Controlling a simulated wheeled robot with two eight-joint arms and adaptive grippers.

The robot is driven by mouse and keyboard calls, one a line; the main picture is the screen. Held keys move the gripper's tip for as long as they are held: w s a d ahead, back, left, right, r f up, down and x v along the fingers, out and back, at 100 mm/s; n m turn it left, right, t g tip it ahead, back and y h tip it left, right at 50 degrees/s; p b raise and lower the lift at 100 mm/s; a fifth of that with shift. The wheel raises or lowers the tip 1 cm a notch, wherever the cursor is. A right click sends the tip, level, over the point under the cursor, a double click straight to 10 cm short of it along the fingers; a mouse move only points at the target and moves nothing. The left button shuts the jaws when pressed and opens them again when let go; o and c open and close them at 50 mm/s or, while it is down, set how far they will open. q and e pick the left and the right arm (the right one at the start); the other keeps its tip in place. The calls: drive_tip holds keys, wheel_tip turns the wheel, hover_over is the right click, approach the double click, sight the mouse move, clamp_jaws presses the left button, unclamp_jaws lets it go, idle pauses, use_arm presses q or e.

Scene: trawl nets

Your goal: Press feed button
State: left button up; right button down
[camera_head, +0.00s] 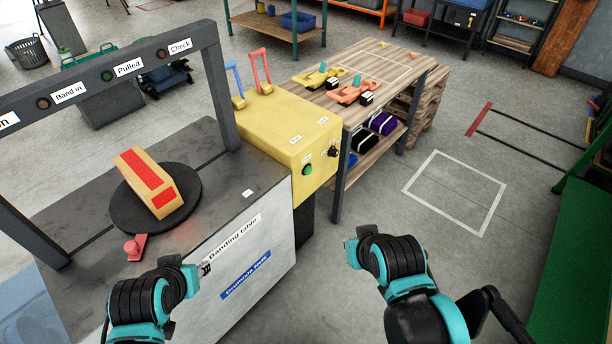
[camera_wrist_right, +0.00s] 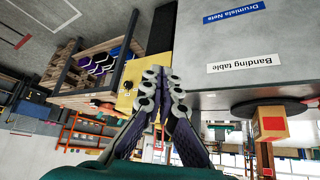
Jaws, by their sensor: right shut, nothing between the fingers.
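A yellow control box (camera_head: 279,129) stands at the right end of the banding table. Its front face has a round green button (camera_head: 307,170) and a black knob (camera_head: 333,152), each with a small white label too small to read. Which one is the feed button, I cannot tell from the labels. My right gripper (camera_head: 350,250) is in front of the box, lower and to the right of the green button and apart from it. In the wrist view its fingers (camera_wrist_right: 164,75) are shut and empty, with part of the yellow box (camera_wrist_right: 127,98) behind them. My left gripper (camera_head: 202,268) is by the table's front edge.
The banding table (camera_head: 250,205) carries a dark round turntable (camera_head: 118,212) with an orange-and-red block (camera_head: 150,183). A dark frame (camera_head: 125,68) with labelled lamps arches over it. A wooden bench (camera_head: 388,62) stands behind the box. The floor at right is open, with a white-taped rectangle (camera_head: 455,230).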

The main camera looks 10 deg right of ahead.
use_arm(q)
drive_tip(key=shift+o, duration=0.7)
use_arm(e)
drive_tip(key=w+d+f+m+g+y+p, duration=0.15)
drive_tip(key=w+y, duration=0.25)
drive_tip(key=w, duration=1.7)
use_arm(q)
wheel_tip(320, 180, up, 2)
drive_tip(key=shift+r+p, duration=0.15)
drive_tip(key=shift+p, duration=0.25)
use_arm(e)
drive_tip(key=w+d+f+m+y, duration=0.1)
drive_tip(key=w+d+f+y, duration=0.1)
drive_tip(key=w+f, duration=0.3)
drive_tip(key=w+d+f+m+y, duration=0.1)
drive_tip(key=w+f, duration=0.5)
drive_tip(key=f, duration=0.6)
drive_tip(key=shift+w+d+f+g+y, duration=0.4)
drive_tip(key=shift+d+y, duration=0.4)
drive_tip(key=shift+d, duration=0.4)
drive_tip(key=shift+s+r, duration=0.1)
drive_tip(key=shift+s, duration=0.05)
